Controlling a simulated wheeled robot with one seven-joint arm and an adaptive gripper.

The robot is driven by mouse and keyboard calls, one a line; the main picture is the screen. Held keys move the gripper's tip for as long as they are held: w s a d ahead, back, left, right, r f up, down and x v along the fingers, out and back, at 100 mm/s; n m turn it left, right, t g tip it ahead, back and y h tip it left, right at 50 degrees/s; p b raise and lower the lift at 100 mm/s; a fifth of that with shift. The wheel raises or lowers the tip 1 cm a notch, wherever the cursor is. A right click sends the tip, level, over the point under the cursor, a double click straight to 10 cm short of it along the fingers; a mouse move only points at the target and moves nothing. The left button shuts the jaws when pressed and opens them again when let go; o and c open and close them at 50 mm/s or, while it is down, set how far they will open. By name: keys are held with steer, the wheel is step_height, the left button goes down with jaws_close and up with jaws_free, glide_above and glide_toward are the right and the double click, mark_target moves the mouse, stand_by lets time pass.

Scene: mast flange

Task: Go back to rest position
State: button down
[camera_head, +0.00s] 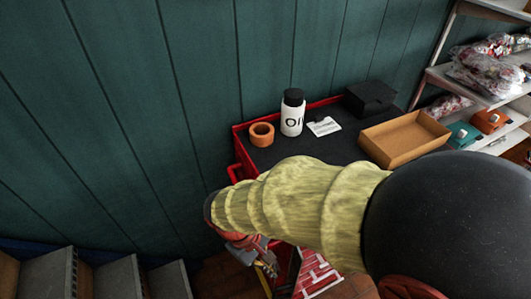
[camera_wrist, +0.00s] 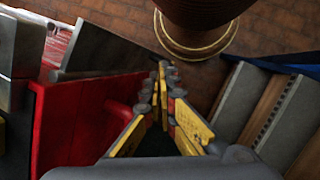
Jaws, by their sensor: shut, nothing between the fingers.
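My gripper (camera_head: 266,264) hangs beside the red cart's left end, low over the floor, partly hidden behind my arm in the head view. In the wrist view its yellow and grey fingers (camera_wrist: 163,72) meet at the tips, shut with nothing between them. The fingers point down past the cart's red side (camera_wrist: 75,125) toward the brick floor. My yellow-sleeved arm crosses in front of the cart and hides much of its front.
The cart's black top (camera_head: 285,153) bears an orange ring (camera_head: 261,134), a white bottle (camera_head: 292,114), a card (camera_head: 324,126), a black box (camera_head: 370,98) and an open cardboard box (camera_head: 404,138). A round brown base (camera_wrist: 197,25) stands beyond the fingers. Grey slabs (camera_wrist: 245,100) lie right.

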steer(key=d+r+m+t+y, duration=0.4)
steer(key=d+r+m, duration=0.5)
steer(key=d+r, duration=0.9)
step_height(320, 180, up, 3)
steer(key=t, duration=0.2)
steer(key=shift+t, duration=0.4)
